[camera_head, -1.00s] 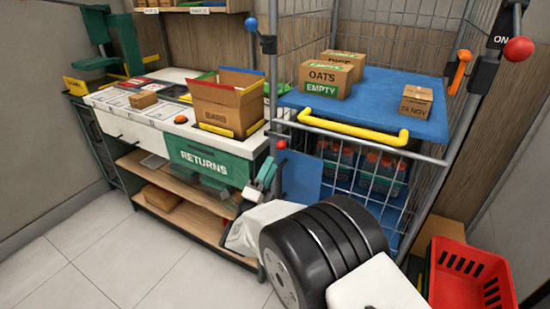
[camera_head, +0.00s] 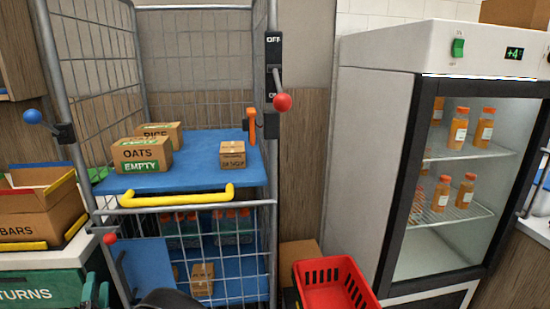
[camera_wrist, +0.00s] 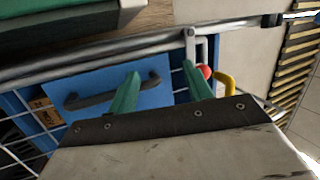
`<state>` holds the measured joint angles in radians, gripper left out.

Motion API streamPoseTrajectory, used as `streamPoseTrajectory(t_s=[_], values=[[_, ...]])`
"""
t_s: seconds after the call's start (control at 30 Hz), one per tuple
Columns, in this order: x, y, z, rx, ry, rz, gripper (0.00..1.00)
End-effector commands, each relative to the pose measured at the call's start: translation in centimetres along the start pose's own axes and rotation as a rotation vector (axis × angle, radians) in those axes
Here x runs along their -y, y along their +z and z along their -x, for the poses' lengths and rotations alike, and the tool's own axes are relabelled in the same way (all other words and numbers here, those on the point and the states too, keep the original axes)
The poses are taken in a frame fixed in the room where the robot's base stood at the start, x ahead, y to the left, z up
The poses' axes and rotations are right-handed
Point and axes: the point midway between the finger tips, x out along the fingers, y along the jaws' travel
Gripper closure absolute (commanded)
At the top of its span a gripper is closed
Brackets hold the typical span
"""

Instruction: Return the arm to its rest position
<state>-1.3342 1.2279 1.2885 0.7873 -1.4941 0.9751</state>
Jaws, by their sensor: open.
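My gripper (camera_wrist: 160,68) has two green fingers set apart, with nothing between them in the wrist view. Beyond them is a blue panel (camera_wrist: 105,80) with a dark handle. In the head view my gripper (camera_head: 95,293) shows only in part, as green pieces low at the left, in front of the wire cage trolley (camera_head: 272,245). A dark rounded part of my arm shows at the bottom edge. The rest of my arm is out of that view.
The trolley's blue shelf (camera_head: 200,165) holds the OATS box (camera_head: 142,154), another box behind it and a small carton (camera_head: 232,154). A red crate (camera_head: 335,285) stands right of the trolley. A glass-door fridge (camera_head: 375,130) with bottles is at the right. The returns counter (camera_head: 40,262) is left.

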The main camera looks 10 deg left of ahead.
Motion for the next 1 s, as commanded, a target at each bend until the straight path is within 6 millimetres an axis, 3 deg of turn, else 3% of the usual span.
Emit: streamPoseTrajectory(t_s=[0.03, 0.1, 0.17, 0.27, 0.37, 0.47, 0.67, 0.87, 1.0], values=[[-2.8, 1.2, 1.2, 0.096, 0.098, 0.074, 0.5], [-4.5, 2.8, 2.2, 0.243, 0.222, 0.172, 0.5], [-5.5, 2.9, 2.5, 0.359, 0.32, 0.254, 0.5], [-6.0, 1.2, 2.4, 0.54, 0.469, 0.382, 0.5], [-5.4, -2.5, 2.3, 0.714, 0.604, 0.499, 0.5], [-4.0, -7.6, 2.6, 0.87, 0.72, 0.596, 0.5], [0.6, -19.8, 4.6, 1.126, 0.91, 0.731, 0.5], [6.6, -32.8, 9.0, 1.325, 1.074, 0.803, 0.5], [11.0, -41.3, 13.4, 1.429, 1.181, 0.82, 0.5]])
